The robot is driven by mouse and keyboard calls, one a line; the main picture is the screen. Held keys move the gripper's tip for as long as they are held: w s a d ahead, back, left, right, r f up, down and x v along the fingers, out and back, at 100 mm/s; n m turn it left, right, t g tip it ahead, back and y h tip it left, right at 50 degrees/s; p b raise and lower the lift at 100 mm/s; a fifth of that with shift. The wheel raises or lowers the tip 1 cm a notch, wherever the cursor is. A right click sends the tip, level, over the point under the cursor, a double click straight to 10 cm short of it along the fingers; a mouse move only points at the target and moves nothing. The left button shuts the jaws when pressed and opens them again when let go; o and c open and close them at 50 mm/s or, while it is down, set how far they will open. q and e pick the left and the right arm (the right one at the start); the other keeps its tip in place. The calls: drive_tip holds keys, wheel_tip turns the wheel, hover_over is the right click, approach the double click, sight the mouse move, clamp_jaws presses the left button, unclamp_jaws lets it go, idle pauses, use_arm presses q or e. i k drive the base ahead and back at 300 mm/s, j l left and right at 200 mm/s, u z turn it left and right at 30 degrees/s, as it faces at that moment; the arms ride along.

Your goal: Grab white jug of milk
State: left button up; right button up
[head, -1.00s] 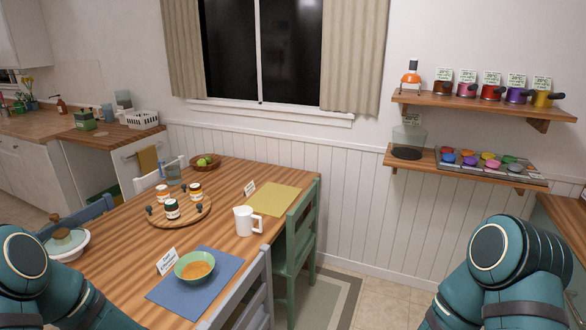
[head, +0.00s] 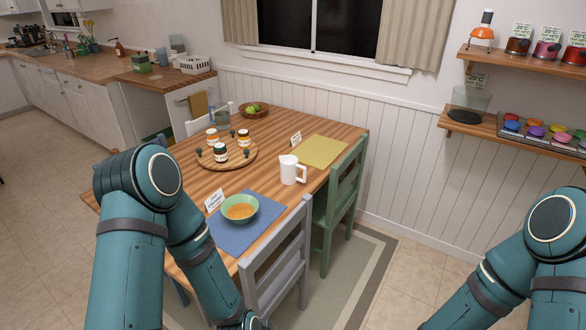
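The white jug (head: 288,170) stands upright on the wooden dining table (head: 276,128), near its right edge. Its handle points right. It is between the blue placemat and the yellow placemat. My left arm comes in at the left, in front of the table, and bends down to the bottom edge. My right arm comes in at the lower right, well away from the jug. Neither gripper shows in the head view. What is inside the jug cannot be seen.
A green bowl of orange food (head: 239,210) sits on the blue placemat (head: 262,229). A round tray (head: 247,160) holds several jars. A grey chair (head: 278,262) and a green chair (head: 343,198) stand at the table's right side. Floor is free between the chairs and my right arm.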

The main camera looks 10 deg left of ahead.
sight(293, 172)
drive_tip(key=i+l, duration=0.2)
drive_tip(key=i, duration=0.25)
drive_tip(key=i+l, duration=0.2)
drive_tip(key=i, duration=0.2)
drive_tip(key=i+l+u, duration=0.1)
drive_tip(key=i, duration=0.35)
drive_tip(key=l, duration=0.1)
